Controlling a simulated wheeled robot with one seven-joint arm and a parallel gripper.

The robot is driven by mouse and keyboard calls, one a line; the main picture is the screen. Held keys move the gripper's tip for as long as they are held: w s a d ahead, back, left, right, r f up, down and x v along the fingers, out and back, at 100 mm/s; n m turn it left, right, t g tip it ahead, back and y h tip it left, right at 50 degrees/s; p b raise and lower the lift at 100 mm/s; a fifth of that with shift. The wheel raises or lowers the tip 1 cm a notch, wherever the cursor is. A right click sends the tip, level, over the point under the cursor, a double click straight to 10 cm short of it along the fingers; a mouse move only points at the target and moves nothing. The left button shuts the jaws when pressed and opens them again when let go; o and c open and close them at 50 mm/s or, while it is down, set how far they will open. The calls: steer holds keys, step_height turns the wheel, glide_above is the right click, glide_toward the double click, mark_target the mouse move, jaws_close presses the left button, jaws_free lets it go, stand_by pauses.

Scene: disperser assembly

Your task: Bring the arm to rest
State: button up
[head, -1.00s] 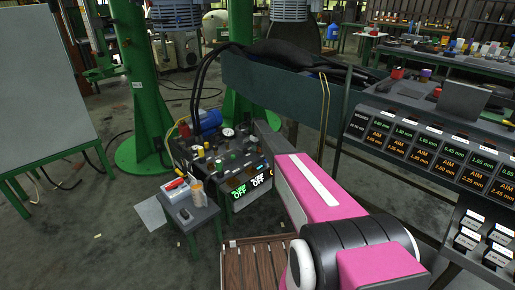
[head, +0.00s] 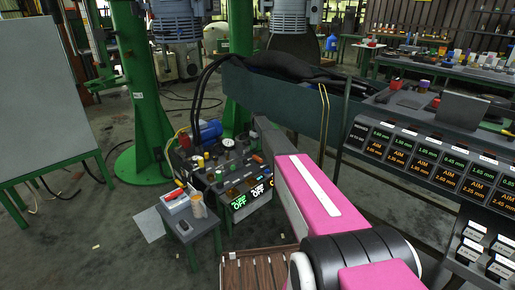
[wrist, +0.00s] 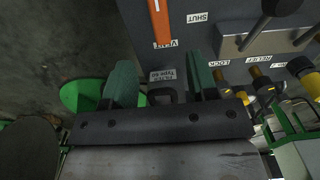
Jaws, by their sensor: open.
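My gripper (wrist: 158,80) shows in the wrist view with its two green-padded fingers spread apart. No object is held between them. Just beyond the fingertips is a control panel with a small black handle (wrist: 164,96) and a white label between the fingers. An orange lever (wrist: 160,22) marked VENT is above. In the head view my pink arm reaches from the lower right toward the control panel (head: 215,165). My gripper cannot be made out there. Whether the fingers touch the panel cannot be told.
A small grey stool (head: 190,228) with a red-and-white item and a jar stands left of the panel. Green columns (head: 140,110) rise behind. A sloped display console (head: 430,165) stands at the right. Slatted wood (head: 258,272) lies below my arm. Open floor is at left.

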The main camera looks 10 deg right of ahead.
steer(key=s+r+m, duration=0.2)
steer(key=s, duration=1.7)
steer(key=s+r+m, duration=0.2)
steer(key=s+m, duration=0.1)
steer(key=s, duration=1.6)
steer(key=s+r+m, duration=0.2)
steer(key=s, duration=1.7)
steer(key=shift+d+r, duration=0.15)
steer(key=shift+r, duration=0.1)
steer(key=shift+s, duration=0.1)
